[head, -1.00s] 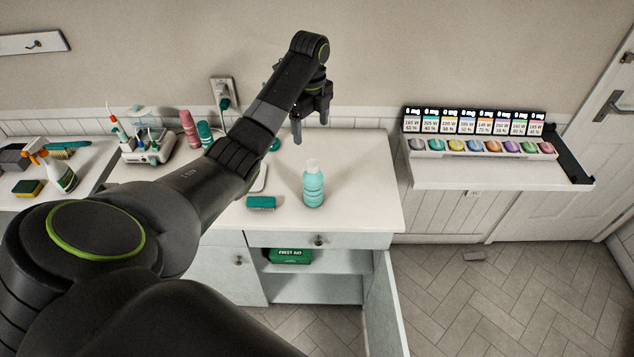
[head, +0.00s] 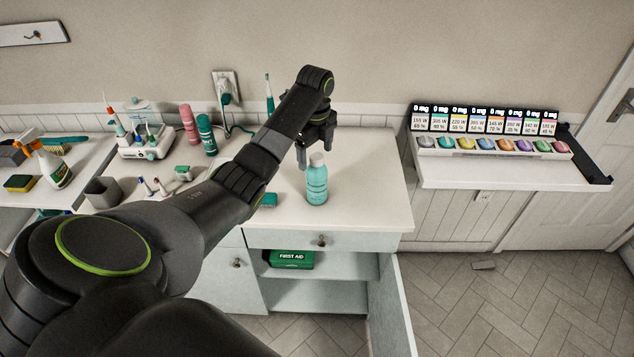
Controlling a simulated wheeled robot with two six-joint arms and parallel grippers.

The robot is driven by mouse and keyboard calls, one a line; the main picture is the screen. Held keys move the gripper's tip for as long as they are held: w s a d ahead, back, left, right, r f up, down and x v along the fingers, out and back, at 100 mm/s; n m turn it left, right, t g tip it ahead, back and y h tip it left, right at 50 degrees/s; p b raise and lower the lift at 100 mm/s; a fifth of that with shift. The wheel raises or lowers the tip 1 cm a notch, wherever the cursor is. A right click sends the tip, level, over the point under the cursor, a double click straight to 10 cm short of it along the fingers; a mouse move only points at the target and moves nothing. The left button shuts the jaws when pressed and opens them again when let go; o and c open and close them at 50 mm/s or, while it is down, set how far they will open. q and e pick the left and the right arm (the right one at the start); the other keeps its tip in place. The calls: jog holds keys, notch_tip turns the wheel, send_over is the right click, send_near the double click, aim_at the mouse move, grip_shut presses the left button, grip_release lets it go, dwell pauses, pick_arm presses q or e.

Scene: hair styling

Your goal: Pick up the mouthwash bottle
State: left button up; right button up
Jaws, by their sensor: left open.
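The mouthwash bottle (head: 316,184) is teal with a pale cap and stands upright on the white counter (head: 372,190). My left gripper (head: 317,162) hangs from the arm that crosses the picture from the left. It is open, with its fingers pointing down beside and just behind the bottle's cap. One finger shows left of the cap. The other is behind or near the cap, and I cannot tell whether either touches the bottle. My right gripper is not in view.
A teal box (head: 269,201) lies left of the bottle, partly behind my arm. Pink (head: 188,124) and teal (head: 206,135) cans stand further left. An open cabinet door (head: 391,305) sticks out below the counter. A shelf with coloured pods (head: 490,146) is at right.

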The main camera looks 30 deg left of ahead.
aim_at(317, 165)
pick_arm(q)
jog(key=shift+d+f+p, duration=0.1)
jog(key=shift+f+p, duration=0.25)
jog(key=shift+f, duration=0.05)
notch_tip(317, 165, down, 4)
jog(key=shift+d+r+p, duration=0.15)
jog(key=shift+r+p, duration=0.1)
jog(key=shift+p, duration=0.35)
jog(key=shift+f, duration=0.35)
jog(key=shift+c, duration=0.4)
jog(key=shift+c, duration=1.4)
jog(key=shift+r, duration=0.1)
jog(key=c, duration=1.2)
jog(key=shift+c, duration=0.2)
